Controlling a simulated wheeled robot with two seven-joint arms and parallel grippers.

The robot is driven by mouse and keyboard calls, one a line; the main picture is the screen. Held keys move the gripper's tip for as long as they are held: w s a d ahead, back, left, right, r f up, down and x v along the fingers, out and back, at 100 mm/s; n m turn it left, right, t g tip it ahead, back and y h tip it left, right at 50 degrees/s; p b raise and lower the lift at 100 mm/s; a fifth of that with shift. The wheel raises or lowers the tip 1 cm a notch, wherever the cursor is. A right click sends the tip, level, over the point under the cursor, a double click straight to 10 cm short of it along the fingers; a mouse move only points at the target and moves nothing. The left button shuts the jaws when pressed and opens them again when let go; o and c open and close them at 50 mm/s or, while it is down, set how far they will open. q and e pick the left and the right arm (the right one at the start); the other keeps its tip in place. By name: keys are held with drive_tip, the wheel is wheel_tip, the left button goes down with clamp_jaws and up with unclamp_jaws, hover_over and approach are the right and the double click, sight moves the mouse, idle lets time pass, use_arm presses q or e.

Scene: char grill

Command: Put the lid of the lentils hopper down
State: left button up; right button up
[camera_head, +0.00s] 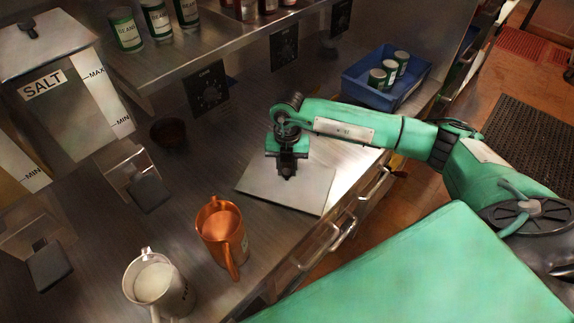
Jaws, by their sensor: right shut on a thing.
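A flat square metal lid (262,188) is at the front edge of the steel counter, below my right gripper. My right gripper (288,168) points down and is shut on the lid's handle, which the fingers mostly hide. The lid looks level; I cannot tell whether it touches the counter or hangs just above it. No hopper labelled lentils shows in this view. My left gripper is not in view.
A copper mug (222,232) and a steel mug (160,285) of white contents stand left of the lid. The salt hopper (75,110) is at upper left. A blue bin (385,78) with green cans sits behind my right arm. A small dark bowl (168,132) stands further back.

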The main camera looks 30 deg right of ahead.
drive_tip(key=o, duration=0.6)
drive_tip(key=shift+f, duration=0.1)
drive_tip(key=o, duration=0.4)
drive_tip(key=shift+o, duration=0.2)
drive_tip(key=shift+r, duration=0.35)
wheel_tip(320, 180, up, 12)
drive_tip(key=w+b, duration=0.1)
drive_tip(key=b, duration=0.3)
drive_tip(key=shift+d+f, duration=0.2)
drive_tip(key=shift+d, duration=0.2)
drive_tip(key=shift+f, duration=0.1)
